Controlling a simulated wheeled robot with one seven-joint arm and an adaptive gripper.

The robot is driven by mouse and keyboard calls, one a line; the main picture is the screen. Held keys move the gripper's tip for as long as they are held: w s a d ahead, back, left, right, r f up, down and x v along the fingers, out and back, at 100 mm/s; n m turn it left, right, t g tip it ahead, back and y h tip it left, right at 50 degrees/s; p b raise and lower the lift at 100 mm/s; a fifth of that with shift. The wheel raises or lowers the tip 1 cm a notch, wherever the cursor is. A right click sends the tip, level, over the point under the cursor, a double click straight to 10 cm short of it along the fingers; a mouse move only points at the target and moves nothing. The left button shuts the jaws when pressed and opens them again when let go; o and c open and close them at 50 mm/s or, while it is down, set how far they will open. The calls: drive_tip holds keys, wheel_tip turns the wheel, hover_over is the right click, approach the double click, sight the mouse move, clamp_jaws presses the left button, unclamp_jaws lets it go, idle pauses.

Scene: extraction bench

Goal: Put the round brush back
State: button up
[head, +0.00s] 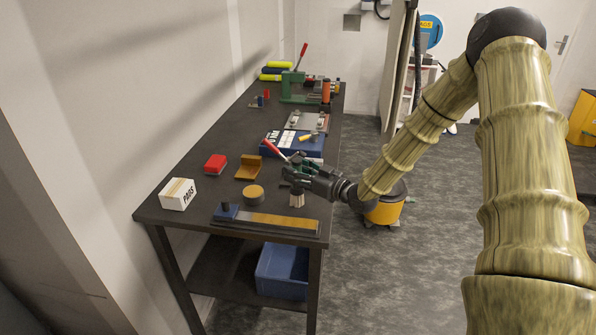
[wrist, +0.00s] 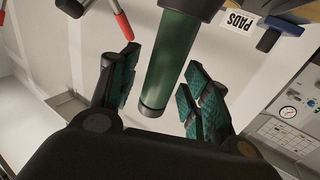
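The round brush (head: 297,199) shows in the head view as a pale bristled end just below my gripper (head: 290,172), near the bench's right edge. I cannot tell whether the bristles touch the bench. In the wrist view a green cylindrical handle (wrist: 172,65) with a dark collar stands between my two fingers (wrist: 160,90). A gap shows on each side of the handle, so the fingers look open around it. My gripper comes in from the right, low over the bench. The fingertips partly hide the brush's upper part in the head view.
On the bench (head: 205,214) are a PADS box (head: 178,194), red block (head: 215,164), tan angled piece (head: 249,168), round tan-topped disc (head: 253,194) and long plate with a blue block (head: 268,220). A red-handled tool (head: 273,149) and blue case (head: 282,148) lie close behind my gripper.

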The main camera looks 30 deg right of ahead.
drive_tip(key=shift+r, duration=0.1)
drive_tip(key=shift+s+d, duration=0.25)
drive_tip(key=shift+s, duration=0.1)
drive_tip(key=b+v, duration=0.3)
drive_tip(key=v, duration=0.8)
